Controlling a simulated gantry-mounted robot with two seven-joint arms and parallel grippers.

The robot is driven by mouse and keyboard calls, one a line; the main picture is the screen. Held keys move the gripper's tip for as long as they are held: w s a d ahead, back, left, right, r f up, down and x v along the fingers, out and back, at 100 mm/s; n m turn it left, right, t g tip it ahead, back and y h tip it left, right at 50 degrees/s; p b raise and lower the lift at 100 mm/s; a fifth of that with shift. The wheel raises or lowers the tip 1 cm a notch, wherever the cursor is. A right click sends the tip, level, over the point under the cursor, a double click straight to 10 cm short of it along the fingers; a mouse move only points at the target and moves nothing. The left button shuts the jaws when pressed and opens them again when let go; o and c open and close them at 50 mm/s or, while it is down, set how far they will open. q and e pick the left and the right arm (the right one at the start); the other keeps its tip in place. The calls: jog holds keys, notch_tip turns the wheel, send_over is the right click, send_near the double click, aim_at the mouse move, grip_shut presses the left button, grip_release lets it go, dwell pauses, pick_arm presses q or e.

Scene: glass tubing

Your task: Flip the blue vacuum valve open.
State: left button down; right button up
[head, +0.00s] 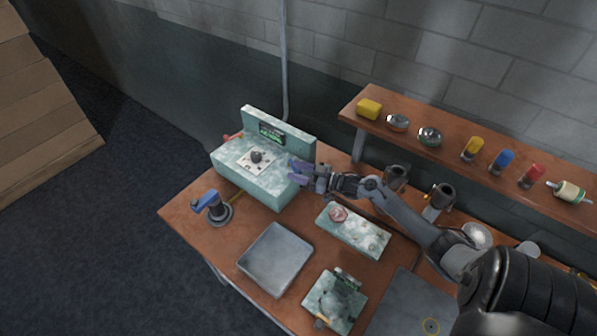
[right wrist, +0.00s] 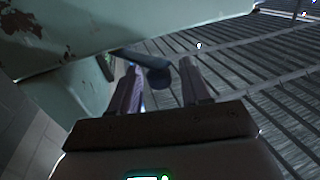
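The blue valve (head: 207,201) has a blue lever on a dark round post and base. It stands near the left corner of the wooden table in the head view. My right gripper (head: 294,172) is at the right end of the teal machine (head: 271,198), well to the right of the valve and apart from it. In the right wrist view its two fingers (right wrist: 161,90) are spread, with nothing visibly gripped. A dark lever-like shape with a rounded end (right wrist: 157,77) shows beyond them; I cannot tell whether it is the valve. My left gripper is not in view.
The teal machine has a raised back panel and a dark knob (head: 257,156). A grey tray (head: 274,283) and a teal plate (head: 371,238) lie in front. A wooden shelf (head: 448,137) carries small coloured items.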

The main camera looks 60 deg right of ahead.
notch_tip(320, 180, up, 4)
jog(key=shift+s+r, duration=0.1)
jog(key=shift+r, duration=0.15)
jog(key=s+d+r, duration=0.1)
jog(key=s+r, duration=0.2)
jog(key=s, duration=0.2)
jog(key=s+d+r+p, duration=0.1)
jog(key=s+r, duration=0.2)
jog(key=s, duration=0.3)
jog(key=shift+d+r, duration=0.25)
jog(key=shift+d, duration=0.1)
jog(key=shift+s, duration=0.1)
jog(key=shift+c, duration=0.3)
